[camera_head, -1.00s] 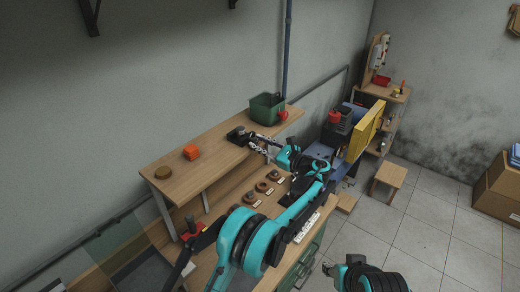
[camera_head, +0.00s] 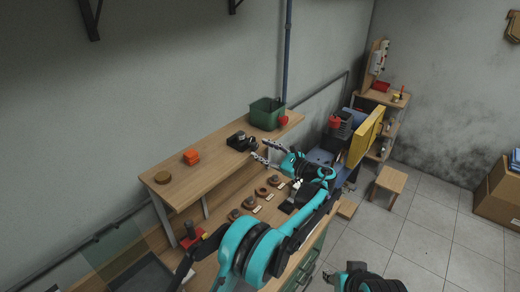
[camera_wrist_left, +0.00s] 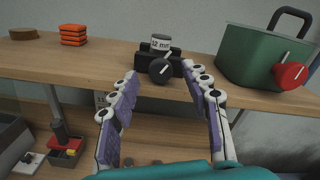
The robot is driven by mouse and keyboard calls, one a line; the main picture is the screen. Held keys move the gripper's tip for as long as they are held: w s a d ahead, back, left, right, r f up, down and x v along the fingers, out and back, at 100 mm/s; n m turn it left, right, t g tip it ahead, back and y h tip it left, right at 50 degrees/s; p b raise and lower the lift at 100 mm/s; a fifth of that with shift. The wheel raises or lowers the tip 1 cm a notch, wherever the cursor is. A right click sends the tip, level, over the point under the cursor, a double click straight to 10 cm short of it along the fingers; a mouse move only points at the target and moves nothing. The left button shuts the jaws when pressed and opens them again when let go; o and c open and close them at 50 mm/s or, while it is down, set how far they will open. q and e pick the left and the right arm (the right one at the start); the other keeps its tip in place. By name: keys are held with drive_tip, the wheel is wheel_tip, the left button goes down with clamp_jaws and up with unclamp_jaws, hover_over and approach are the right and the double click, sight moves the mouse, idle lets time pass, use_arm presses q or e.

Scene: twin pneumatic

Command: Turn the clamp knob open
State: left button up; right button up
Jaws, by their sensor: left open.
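A black clamp (camera_wrist_left: 144,62) holding a grey cylinder marked "12 mm" (camera_wrist_left: 161,43) sits at the front edge of the raised shelf. Its round black knob (camera_wrist_left: 161,70) with a white pointer line faces my left wrist camera, the line slanting up to the right. The clamp also shows in the head view (camera_head: 240,141). My left gripper (camera_wrist_left: 161,88) is open and empty, its fingers spread either side of and below the knob, apparently not touching it. In the head view the left gripper (camera_head: 262,152) is just right of and below the clamp.
A green bin (camera_wrist_left: 250,58) with a red knob (camera_wrist_left: 290,75) stands right of the clamp. Orange blocks (camera_wrist_left: 73,35) and a brown disc (camera_wrist_left: 24,34) are on the shelf (camera_wrist_left: 100,60) to the left. Several round parts (camera_head: 248,202) lie on the bench below.

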use_arm(q)
drive_tip(key=v, duration=1)
drive_tip(key=shift+d, duration=0.15)
